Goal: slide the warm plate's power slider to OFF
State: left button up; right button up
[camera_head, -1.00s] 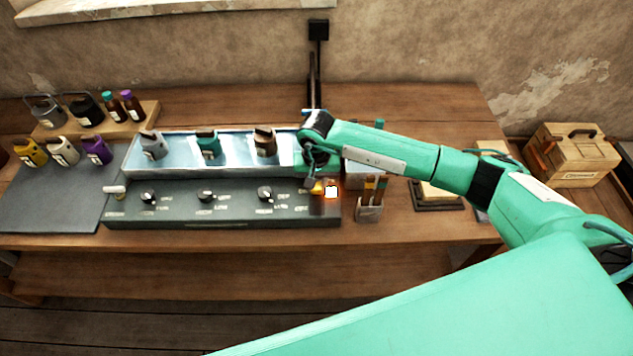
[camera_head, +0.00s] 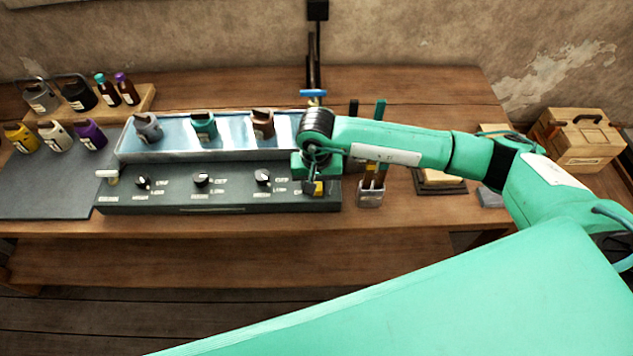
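The warm plate is a long dark grey box (camera_head: 230,206) with a row of black knobs on its sloped front. Behind the knobs is a pale shallow tray with three small jugs in it. My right gripper (camera_head: 313,187) points down at the right end of the control panel. The gripper covers most of this end, so the slider's position and markings cannot be read. Whether the fingers are open or shut cannot be made out. My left gripper is out of view.
A metal cup with brushes (camera_head: 370,196) stands just right of the panel. A wooden toolbox (camera_head: 580,138) is at the far right. Yellow, white and purple jugs (camera_head: 90,135) stand at the left, with a dark mat (camera_head: 45,190) in front.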

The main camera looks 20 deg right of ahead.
jog(key=shift+o, duration=0.6)
jog(key=shift+r, duration=0.1)
jog(key=shift+w+r, duration=0.1)
jog(key=shift+r, duration=0.1)
notch_tip(320, 180, up, 13)
jog(key=b, duration=0.4)
jog(key=shift+r, duration=0.15)
